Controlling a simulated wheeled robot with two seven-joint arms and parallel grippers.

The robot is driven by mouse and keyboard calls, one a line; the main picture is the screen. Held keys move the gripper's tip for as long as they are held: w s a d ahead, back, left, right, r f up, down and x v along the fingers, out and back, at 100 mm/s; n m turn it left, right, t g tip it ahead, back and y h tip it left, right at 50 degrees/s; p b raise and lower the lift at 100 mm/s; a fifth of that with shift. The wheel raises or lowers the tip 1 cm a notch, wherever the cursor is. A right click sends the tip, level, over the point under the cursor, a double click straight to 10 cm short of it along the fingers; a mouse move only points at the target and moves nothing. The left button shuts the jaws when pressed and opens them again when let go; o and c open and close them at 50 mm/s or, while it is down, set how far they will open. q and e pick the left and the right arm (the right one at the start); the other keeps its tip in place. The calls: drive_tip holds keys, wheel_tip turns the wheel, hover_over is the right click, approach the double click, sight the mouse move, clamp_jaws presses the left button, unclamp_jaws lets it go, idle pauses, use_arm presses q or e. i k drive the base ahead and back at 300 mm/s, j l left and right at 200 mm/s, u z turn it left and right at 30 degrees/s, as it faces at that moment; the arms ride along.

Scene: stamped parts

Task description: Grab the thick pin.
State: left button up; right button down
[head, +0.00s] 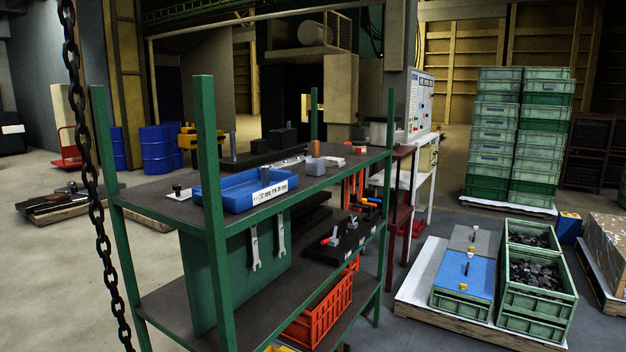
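I cannot tell for certain which thing is the thick pin. Neither of my grippers is in view.
The green-framed shelf (206,150) fills the middle, with a blue tray (243,190), hanging wrenches (254,248) and an orange crate (322,308). Crates of dark parts (535,272) stand on a pallet at right. A chain (92,180) hangs at left. Floor between shelf and pallet is open.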

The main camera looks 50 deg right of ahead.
sight(265, 177)
drive_tip(key=z, duration=1.3)
drive_tip(key=i+l, duration=0.1)
